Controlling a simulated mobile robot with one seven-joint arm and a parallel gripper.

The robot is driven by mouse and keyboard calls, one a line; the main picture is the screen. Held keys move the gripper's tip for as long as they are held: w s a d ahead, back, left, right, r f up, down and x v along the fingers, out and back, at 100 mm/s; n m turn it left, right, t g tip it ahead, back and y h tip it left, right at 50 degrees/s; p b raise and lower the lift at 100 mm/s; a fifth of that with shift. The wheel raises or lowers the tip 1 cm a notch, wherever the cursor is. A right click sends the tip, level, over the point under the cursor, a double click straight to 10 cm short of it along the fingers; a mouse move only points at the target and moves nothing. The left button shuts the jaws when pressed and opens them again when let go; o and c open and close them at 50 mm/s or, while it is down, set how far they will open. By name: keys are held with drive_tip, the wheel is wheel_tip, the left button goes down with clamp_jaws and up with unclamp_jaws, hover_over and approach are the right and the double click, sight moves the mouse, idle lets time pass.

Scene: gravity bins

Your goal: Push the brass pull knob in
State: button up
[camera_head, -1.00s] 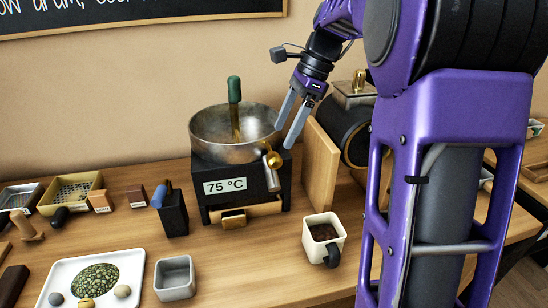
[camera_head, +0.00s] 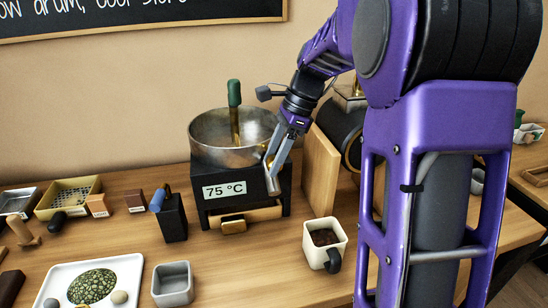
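A black machine box (camera_head: 225,180) with a "75 °C" label carries a wide metal pan (camera_head: 208,130). At its right front corner is a metal spout (camera_head: 272,181) with the brass knob (camera_head: 267,160) just above it. The knob is mostly hidden by my gripper (camera_head: 273,162). The gripper's fingertips point down and left, at or against the knob; contact is not clear. The fingers overlap in this view, so I cannot tell whether they are closed or around the knob.
A green-handled tool (camera_head: 234,105) stands in the pan. A wooden board (camera_head: 320,170) stands upright close to the right of my gripper. A drawer with a gold front pull (camera_head: 233,227) is below the label.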

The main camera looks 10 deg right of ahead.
clamp_jaws()
drive_tip(key=shift+w+r+p, duration=0.15)
drive_tip(key=shift+w+p, duration=0.1)
drive_tip(key=shift+p, duration=0.15)
drive_tip(key=shift+w+p, duration=0.8)
drive_tip(key=shift+w, duration=0.9)
drive_tip(key=o, duration=0.6)
unclamp_jaws()
drive_tip(key=shift+o, duration=0.2)
